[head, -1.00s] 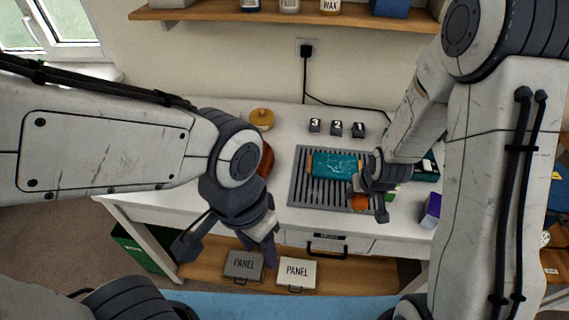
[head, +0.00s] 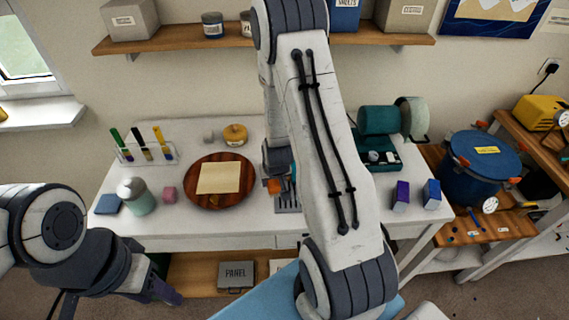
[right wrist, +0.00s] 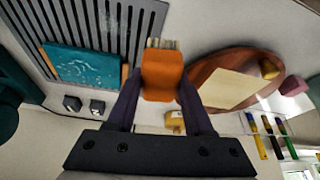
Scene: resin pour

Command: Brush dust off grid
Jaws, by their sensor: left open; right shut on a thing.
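An orange brush (right wrist: 163,75) with pale bristles (right wrist: 162,43) is between the fingers of my right gripper (right wrist: 160,95), which is shut on it. The dark slatted grid (right wrist: 112,22) fills the top left of the right wrist view. A teal slab (right wrist: 82,68) with pale specks and wooden edges lies on it. The bristles appear just beside the grid's edge; contact cannot be told. In the head view my right arm hides most of the grid (head: 285,199); the brush (head: 274,186) shows at its left. My left gripper (head: 165,294) is open, low at the left, away from the grid.
A round wooden board (head: 190,198) with a paper sheet (head: 220,178) lies close left of the brush. Purple (head: 401,196) and blue (head: 432,194) boxes stand right.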

